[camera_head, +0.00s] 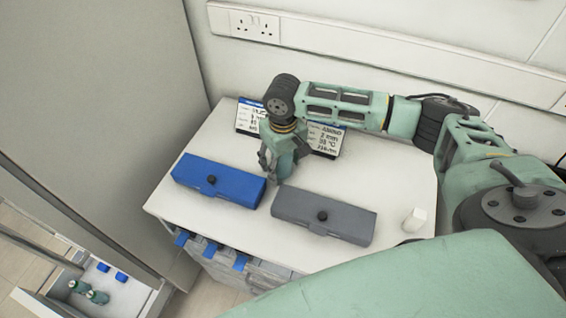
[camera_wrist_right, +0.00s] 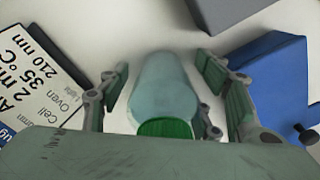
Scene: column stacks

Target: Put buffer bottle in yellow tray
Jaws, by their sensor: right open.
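A translucent grey-green bottle with a green cap (camera_wrist_right: 165,90) stands between the fingers of my right gripper (camera_wrist_right: 168,100) in the right wrist view. The fingers are open on both sides of it, with a gap visible at least on the right. In the head view my right gripper (camera_head: 281,168) points down at the white worktop, between the blue box and the cards; the bottle there is hard to tell apart from the gripper. I see no yellow tray in either view. My left gripper is not in view.
On the white worktop (camera_head: 375,180) lie a blue box (camera_head: 205,177) and a grey box (camera_head: 345,218), both with black knobs. A small white block (camera_head: 414,220) stands at right. Printed cards (camera_head: 325,139) stand behind the gripper.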

